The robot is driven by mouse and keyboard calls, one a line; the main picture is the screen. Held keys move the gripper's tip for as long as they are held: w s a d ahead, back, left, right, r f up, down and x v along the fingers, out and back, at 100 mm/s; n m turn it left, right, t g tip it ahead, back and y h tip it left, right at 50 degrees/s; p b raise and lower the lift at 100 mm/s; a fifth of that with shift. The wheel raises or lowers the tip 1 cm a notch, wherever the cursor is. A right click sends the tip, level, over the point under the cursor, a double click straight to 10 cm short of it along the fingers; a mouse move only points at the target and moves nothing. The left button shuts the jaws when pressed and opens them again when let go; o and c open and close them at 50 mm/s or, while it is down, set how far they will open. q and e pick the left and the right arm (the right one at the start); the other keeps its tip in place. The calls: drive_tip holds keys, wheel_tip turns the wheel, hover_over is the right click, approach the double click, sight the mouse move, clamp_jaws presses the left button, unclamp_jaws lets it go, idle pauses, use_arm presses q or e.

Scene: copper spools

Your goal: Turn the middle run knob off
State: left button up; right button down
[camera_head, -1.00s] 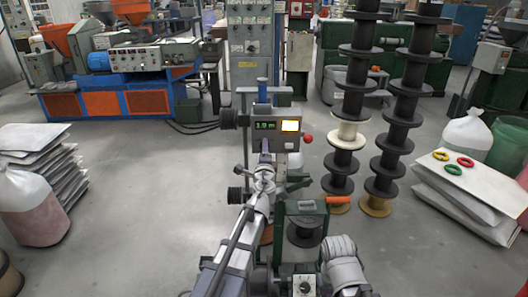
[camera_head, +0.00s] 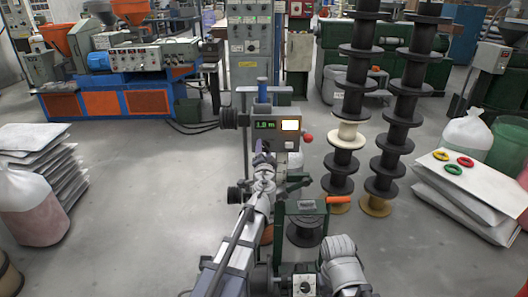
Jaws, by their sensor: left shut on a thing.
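My left arm reaches up from the bottom. Its gripper (camera_head: 262,157) is at the lower left of a grey control box (camera_head: 277,143) with a green digital display (camera_head: 264,125) and a lit yellow-white panel. The jaws are shut on a small knob at the box's front, which the fingers mostly hide; its angle cannot be read. Another knob, on a white plate (camera_head: 304,284), shows at the bottom, apart from the gripper. My right gripper is not visible.
A red ball-ended lever (camera_head: 308,138) juts from the box's right side. A green frame (camera_head: 303,210) with a black spool and orange handle stands right of my left arm. Tall spool stacks (camera_head: 345,135) rise behind it.

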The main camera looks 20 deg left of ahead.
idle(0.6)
use_arm(q)
drive_tip(key=o, duration=1.4)
drive_tip(key=v, duration=0.7)
drive_tip(key=shift+s+d, duration=0.15)
drive_tip(key=shift+s, duration=0.25)
drive_tip(key=shift+n, duration=0.3)
